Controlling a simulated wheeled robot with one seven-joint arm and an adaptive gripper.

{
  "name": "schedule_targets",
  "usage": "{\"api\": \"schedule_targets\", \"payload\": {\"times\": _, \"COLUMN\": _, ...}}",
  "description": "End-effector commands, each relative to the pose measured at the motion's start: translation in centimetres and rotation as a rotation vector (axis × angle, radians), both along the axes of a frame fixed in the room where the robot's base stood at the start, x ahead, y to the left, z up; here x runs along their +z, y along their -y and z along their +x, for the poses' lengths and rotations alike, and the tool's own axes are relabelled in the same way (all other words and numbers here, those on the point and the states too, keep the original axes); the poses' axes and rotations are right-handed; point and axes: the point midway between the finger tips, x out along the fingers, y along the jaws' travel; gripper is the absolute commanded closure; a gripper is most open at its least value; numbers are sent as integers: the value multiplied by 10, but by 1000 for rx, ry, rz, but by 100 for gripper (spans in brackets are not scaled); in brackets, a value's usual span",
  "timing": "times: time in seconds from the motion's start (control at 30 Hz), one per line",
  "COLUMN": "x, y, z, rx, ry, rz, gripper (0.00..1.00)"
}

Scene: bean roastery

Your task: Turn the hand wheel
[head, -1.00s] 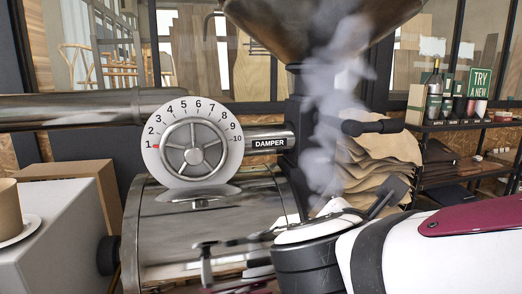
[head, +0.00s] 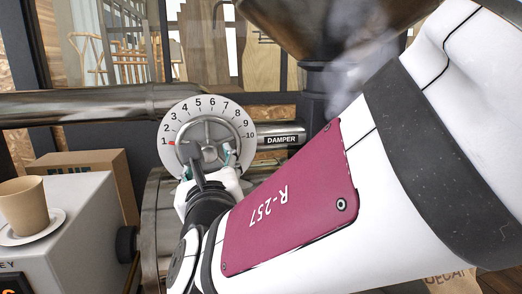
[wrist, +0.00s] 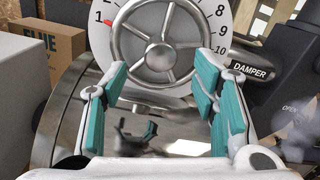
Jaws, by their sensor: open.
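The hand wheel (head: 207,134) is a grey metal ring with spokes, set in front of a white dial (head: 241,124) numbered 1 to 10. A red mark sits near the 1. In the wrist view the hand wheel (wrist: 157,48) is straight ahead in the upper middle. My gripper (wrist: 162,98) has its teal-padded fingers spread wide, one to each side of the wheel's lower part, with nothing held. In the head view my gripper (head: 208,160) overlaps the wheel's lower part. I cannot tell whether a finger touches the rim.
A pipe labelled DAMPER (head: 281,139) runs right from the dial. A polished drum (wrist: 75,115) lies below it. A grey cabinet (head: 85,215) at the left holds a paper cup (head: 24,207) on a saucer (head: 45,233). A cardboard box (head: 100,172) stands behind. Smoke drifts at the upper right.

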Motion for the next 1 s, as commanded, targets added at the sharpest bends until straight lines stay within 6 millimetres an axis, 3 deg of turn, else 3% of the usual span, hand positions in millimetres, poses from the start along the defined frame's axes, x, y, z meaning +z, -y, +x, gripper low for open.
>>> {"api": "schedule_targets", "payload": {"times": 0.2, "x": 0, "y": -9, "z": 39, "rx": -2, "ry": 0, "rz": -1, "gripper": 46}}
{"api": "schedule_targets", "payload": {"times": 0.33, "x": 0, "y": -14, "z": 54, "rx": -1, "ry": -1, "rz": 0, "gripper": 46}}
{"api": "schedule_targets", "payload": {"times": 0.77, "x": 0, "y": -16, "z": 65, "rx": -1, "ry": 0, "rz": 1, "gripper": 46}}
{"api": "schedule_targets", "payload": {"times": 0.83, "x": 0, "y": -16, "z": 65, "rx": -1, "ry": 0, "rz": 1, "gripper": 55}}
{"api": "schedule_targets", "payload": {"times": 1.0, "x": 0, "y": -16, "z": 65, "rx": -1, "ry": 0, "rz": 1, "gripper": 94}}
